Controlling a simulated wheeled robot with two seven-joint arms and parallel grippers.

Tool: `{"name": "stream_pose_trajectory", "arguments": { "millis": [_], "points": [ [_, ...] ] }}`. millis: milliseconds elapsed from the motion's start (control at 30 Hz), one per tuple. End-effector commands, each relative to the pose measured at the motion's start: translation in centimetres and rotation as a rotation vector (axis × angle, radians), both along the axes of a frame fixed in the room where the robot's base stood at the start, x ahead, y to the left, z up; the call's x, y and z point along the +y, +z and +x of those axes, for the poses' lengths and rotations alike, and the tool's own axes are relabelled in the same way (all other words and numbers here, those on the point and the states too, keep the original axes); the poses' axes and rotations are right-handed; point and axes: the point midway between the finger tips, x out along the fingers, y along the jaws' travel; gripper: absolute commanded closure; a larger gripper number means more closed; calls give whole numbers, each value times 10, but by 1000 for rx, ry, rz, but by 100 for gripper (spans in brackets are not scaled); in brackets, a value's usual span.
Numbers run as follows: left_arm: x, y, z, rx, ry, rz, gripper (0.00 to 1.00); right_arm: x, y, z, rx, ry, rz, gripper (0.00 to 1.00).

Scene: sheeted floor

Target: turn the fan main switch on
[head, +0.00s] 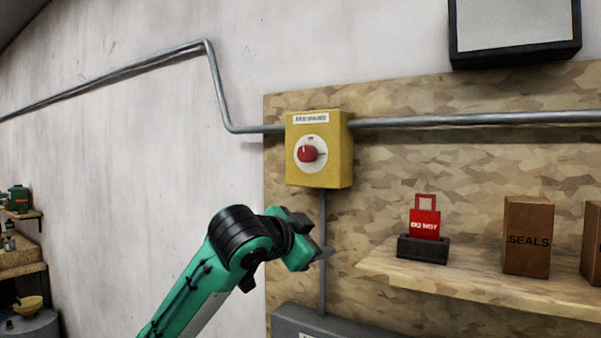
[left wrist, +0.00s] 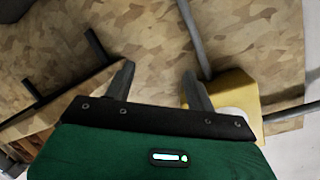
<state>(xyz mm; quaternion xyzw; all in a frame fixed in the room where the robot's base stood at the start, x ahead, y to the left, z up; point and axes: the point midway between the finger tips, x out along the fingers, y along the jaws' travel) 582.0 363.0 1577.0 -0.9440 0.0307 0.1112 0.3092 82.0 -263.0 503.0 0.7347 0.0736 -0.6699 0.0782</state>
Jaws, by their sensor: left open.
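The fan main switch is a yellow box (head: 341,150) on the wooden board, with a red rotary knob (head: 306,154) on a round white dial. The small label above the dial is too small to read surely. My left gripper (head: 322,252) is below the box, apart from it and empty. In the left wrist view its two fingers (left wrist: 159,72) are spread apart. The yellow box also shows there (left wrist: 236,88), at the right, partly hidden by the gripper body; the red knob is hidden in that view. My right gripper is not in view.
A metal conduit (head: 450,119) runs into the box from both sides, and a thin pipe (head: 322,215) drops below it. At right, a shelf (head: 470,283) holds a red tag (head: 425,222) in a black holder and a brown SEALS box (head: 528,236). A grey box (head: 340,326) is below.

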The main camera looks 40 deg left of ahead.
Motion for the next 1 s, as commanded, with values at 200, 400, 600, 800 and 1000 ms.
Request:
{"name": "stream_pose_trajectory", "arguments": {
  "millis": [200, 400, 600, 800, 1000],
  "points": [
    [28, 100, -52, -138, 35, 35, 45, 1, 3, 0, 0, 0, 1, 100],
    [43, 148, -90, -210, 57, 48, 45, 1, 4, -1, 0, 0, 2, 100],
    [47, 161, -97, -228, 61, 49, 45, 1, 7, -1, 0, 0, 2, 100],
    [49, 162, -68, -223, 62, 48, 45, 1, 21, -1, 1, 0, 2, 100],
    [52, 164, -25, -223, 61, 47, 45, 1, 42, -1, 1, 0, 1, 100]
  ]
}}
